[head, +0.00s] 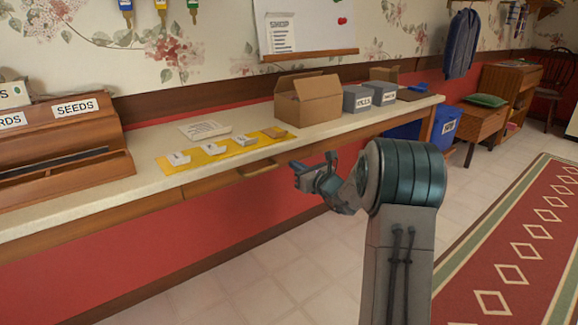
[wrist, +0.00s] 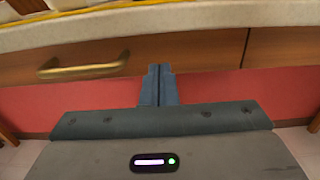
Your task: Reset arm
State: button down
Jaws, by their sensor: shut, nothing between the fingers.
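My gripper (head: 296,174) is at the end of my bent arm, in front of the long counter and near its front edge. It points toward the counter front. In the wrist view my gripper (wrist: 160,72) has its two fingers together and empty, facing the wooden drawer front (wrist: 200,50) just below the counter edge. A brass drawer handle (wrist: 84,66) is to the left of the fingers, apart from them. The handle also shows in the head view (head: 258,169).
The counter (head: 225,162) holds a seeds organizer (head: 66,150), a yellow mat (head: 214,153) with small labelled pieces, an open cardboard box (head: 308,103) and grey labelled boxes (head: 357,99). A blue bin (head: 444,128) stands on the floor. The red rug (head: 520,240) and floor to the right are clear.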

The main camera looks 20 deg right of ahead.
jog(key=d+p+v, duration=0.1)
jog(key=p+v, duration=0.1)
jog(key=v, duration=0.8)
jog(key=s+a+r+n+g+y+p, duration=0.2)
jog(key=s+a+r+n+g+p, duration=0.4)
jog(key=s+a+r+n+p, duration=0.4)
jog(key=s+a+r+n+g+y+p, duration=0.1)
jog(key=s+a+r+n+g+p, duration=0.5)
jog(key=a, duration=0.6)
jog(key=s+d+r+n+g+h+p, duration=0.1)
jog(key=s+d+r+n+h+p, duration=0.2)
jog(key=s+r+n+p, duration=0.3)
jog(key=s+d+r+n+g+h+p, duration=0.1)
jog(key=s+d+r+n+h+p, duration=0.2)
jog(key=s+r+n+h+p, duration=0.3)
jog(key=shift+s+r+n+p, duration=0.2)
jog(key=shift+s+n+p, duration=1.1)
jog(key=shift+s+n, duration=0.8)
jog(key=shift+s+d+m, duration=0.1)
jog(key=shift+s+m, duration=0.15)
jog(key=shift+m, duration=0.05)
